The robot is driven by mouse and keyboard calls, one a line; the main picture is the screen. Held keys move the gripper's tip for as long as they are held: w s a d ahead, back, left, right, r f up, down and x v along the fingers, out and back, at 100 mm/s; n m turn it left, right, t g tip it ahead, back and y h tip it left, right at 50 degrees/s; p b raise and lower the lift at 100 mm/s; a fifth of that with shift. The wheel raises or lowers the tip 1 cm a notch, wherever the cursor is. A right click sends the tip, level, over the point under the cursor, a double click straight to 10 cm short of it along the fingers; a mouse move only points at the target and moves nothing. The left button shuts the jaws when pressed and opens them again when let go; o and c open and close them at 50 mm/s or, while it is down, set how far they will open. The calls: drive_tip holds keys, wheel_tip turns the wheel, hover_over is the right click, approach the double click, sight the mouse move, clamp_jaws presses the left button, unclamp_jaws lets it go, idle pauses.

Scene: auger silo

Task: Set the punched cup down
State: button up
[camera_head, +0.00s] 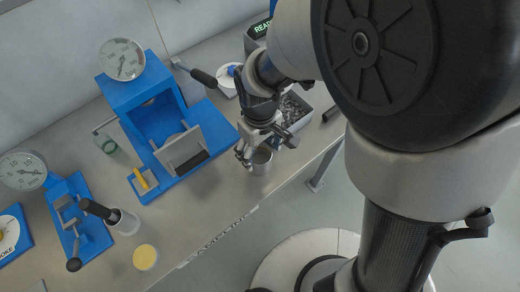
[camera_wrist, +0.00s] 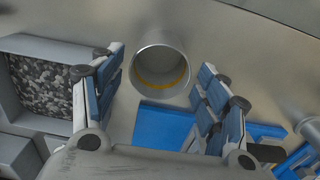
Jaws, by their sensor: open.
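The punched cup, a small grey metal cylinder (camera_head: 261,162), stands upright on the bench near its front edge. In the wrist view I look into its round open mouth (camera_wrist: 160,56), with a yellowish band low inside. My gripper (camera_head: 266,148) is right above and around the cup in the head view. In the wrist view its two blue-padded fingers (camera_wrist: 160,78) are spread wide, one on each side of the cup, with gaps between. The gripper is open and holds nothing. Punch holes in the cup wall are not visible.
A grey bin of dark granules (camera_head: 295,106) stands close behind the cup. A blue machine (camera_head: 140,95) with a dial and a grey plate is to the left. A yellow-topped round container (camera_head: 145,257) and a black-handled tool (camera_head: 98,210) are farther left. The bench's front edge is close.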

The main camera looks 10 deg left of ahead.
wheel_tip(320, 180, up, 8)
drive_tip(key=p, duration=0.2)
drive_tip(key=s+d+r+m+t, duration=0.2)
drive_tip(key=d+r+m, duration=0.3)
drive_tip(key=d+r, duration=0.55)
drive_tip(key=s+d+r+m+t, duration=0.2)
drive_tip(key=s+d+r+m, duration=0.2)
drive_tip(key=s+d, duration=0.3)
drive_tip(key=d+m, duration=0.1)
drive_tip(key=d, duration=0.2)
drive_tip(key=shift+s+t, duration=0.25)
drive_tip(key=shift+t, duration=0.05)
drive_tip(key=shift+r, duration=0.1)
